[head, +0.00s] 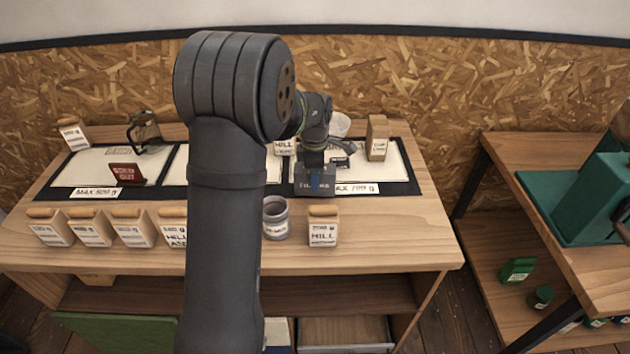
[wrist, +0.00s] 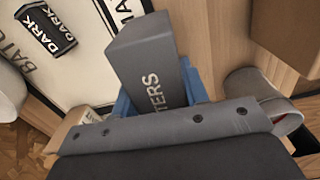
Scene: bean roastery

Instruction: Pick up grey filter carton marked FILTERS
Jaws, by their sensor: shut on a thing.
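The grey filter carton (head: 301,181) is near the front edge of the black-framed tray in the head view, its white lettering partly covered. In the wrist view the carton (wrist: 147,62) shows its grey side and the letters "TERS". My gripper (head: 318,179) is over the carton. In the wrist view my gripper's blue fingers (wrist: 160,98) are on both sides of the carton, shut on it. My wrist housing hides the carton's near end. I cannot tell whether the carton rests on the surface or hangs just above it.
A grey cup (head: 276,217) and a bag marked HILL (head: 323,226) stand close in front of the carton. A dark block marked DARK (wrist: 45,32) lies on the tray. A side table (head: 560,225) stands right.

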